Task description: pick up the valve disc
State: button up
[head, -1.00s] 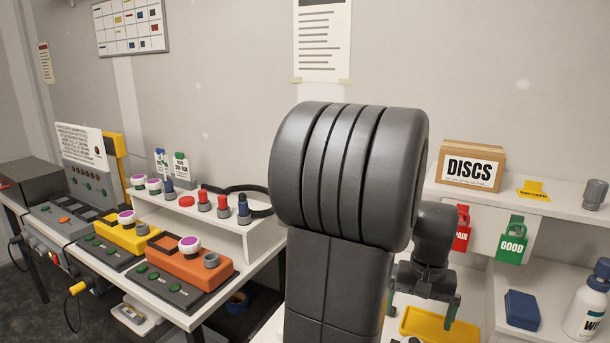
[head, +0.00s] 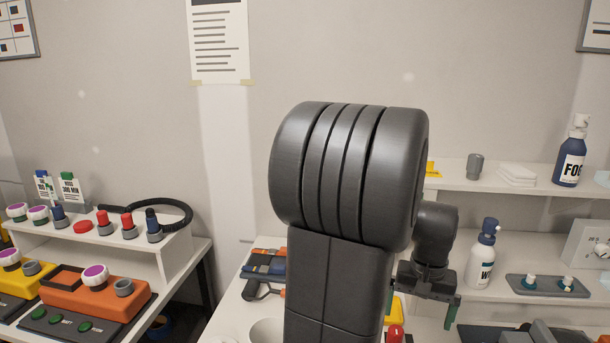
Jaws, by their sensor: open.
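I cannot tell any part for certain as the valve disc. Small white-topped teal pieces (head: 529,281) stand on a grey tray (head: 546,291) on the lower right shelf. White discs with purple tops, one of them on an orange block (head: 95,276), are on the left bench. My gripper (head: 427,292) is open and points down, with a green-padded finger showing. It is right of my dark arm, which hides the middle of the scene. Nothing shows between the fingers.
A wipes bottle (head: 481,255) stands right of my gripper. A FOG bottle (head: 570,155), a grey cup (head: 475,166) and white cloths (head: 516,175) are on the upper shelf. A yellow tray edge and a red top (head: 395,333) show below my gripper.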

aim_at(529, 283)
jog(key=z, duration=1.25)
